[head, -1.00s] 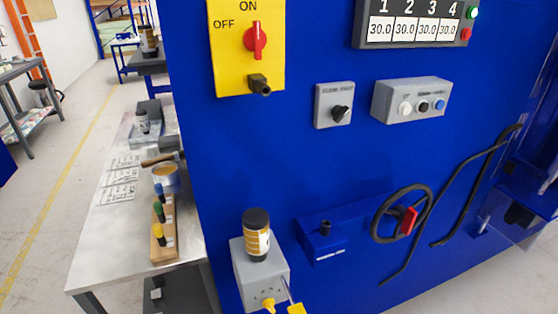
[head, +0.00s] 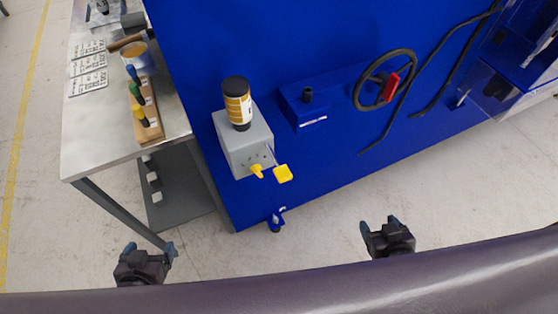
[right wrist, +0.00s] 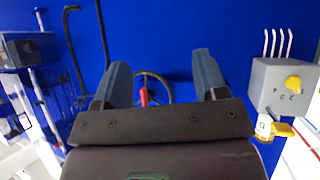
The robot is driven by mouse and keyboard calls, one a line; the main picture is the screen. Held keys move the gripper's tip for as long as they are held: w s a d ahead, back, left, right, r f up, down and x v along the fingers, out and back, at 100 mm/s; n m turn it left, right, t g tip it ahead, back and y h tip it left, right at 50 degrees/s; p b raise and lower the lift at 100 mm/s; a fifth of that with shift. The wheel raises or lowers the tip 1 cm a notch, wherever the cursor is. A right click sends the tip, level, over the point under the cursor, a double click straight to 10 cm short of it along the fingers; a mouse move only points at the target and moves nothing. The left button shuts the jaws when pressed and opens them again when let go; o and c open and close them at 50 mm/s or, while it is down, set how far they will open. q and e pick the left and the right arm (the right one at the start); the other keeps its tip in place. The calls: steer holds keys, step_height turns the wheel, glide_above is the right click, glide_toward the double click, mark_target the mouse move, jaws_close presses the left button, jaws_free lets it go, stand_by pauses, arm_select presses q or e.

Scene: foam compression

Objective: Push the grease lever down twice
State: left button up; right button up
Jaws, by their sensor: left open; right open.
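The grease unit (head: 238,150) is a grey box on the blue machine side, with a black-capped amber bottle (head: 238,104) upright on top. The grease lever (head: 283,173) ends in a yellow pad at the box's lower front, beside a yellow knob (head: 257,170). In the right wrist view the box (right wrist: 277,84) and the yellow lever pad (right wrist: 282,129) show at the right. My left gripper (head: 148,250) is open and empty, low and left of the box. My right gripper (head: 378,232) is open and empty, low and right of the lever, apart from it; its fingers also show in the right wrist view (right wrist: 159,80).
A black handwheel (head: 385,80) with a red handle is on the blue machine, right of the box. The floor (head: 330,200) below the machine is clear.

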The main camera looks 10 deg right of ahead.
jaws_close()
stand_by(1.5)
